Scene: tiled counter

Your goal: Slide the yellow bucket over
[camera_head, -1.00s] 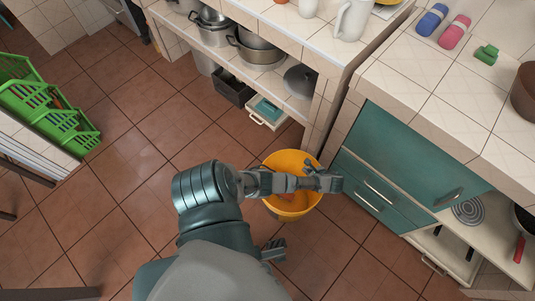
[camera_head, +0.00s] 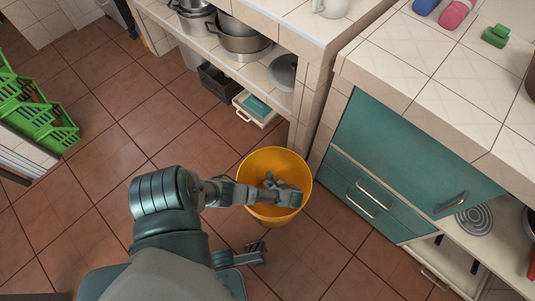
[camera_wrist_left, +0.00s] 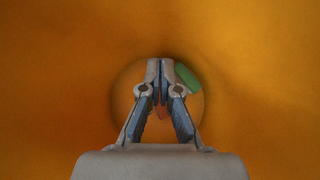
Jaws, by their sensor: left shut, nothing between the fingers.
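The yellow bucket (camera_head: 266,160) stands on the tiled floor beside the teal drawers, open at the top. My left arm reaches over its near left rim. My left gripper (camera_head: 284,186) is inside the bucket opening, shut and empty. In the left wrist view the fingertips of my left gripper (camera_wrist_left: 160,66) meet and point toward the bucket's bottom, with the orange-yellow wall (camera_wrist_left: 60,80) all around. A small green thing (camera_wrist_left: 187,76) shows inside, beside the fingertips. Another grey part of mine, perhaps my right gripper (camera_head: 250,252), shows low beside my body; its fingers are unclear.
The counter leg (camera_head: 309,110) and teal drawers (camera_head: 362,195) stand close behind and right of the bucket. A shelf holds pots (camera_head: 240,40), with a small drawer box (camera_head: 254,107) below. A green crate (camera_head: 38,115) is at left. Floor left of the bucket is clear.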

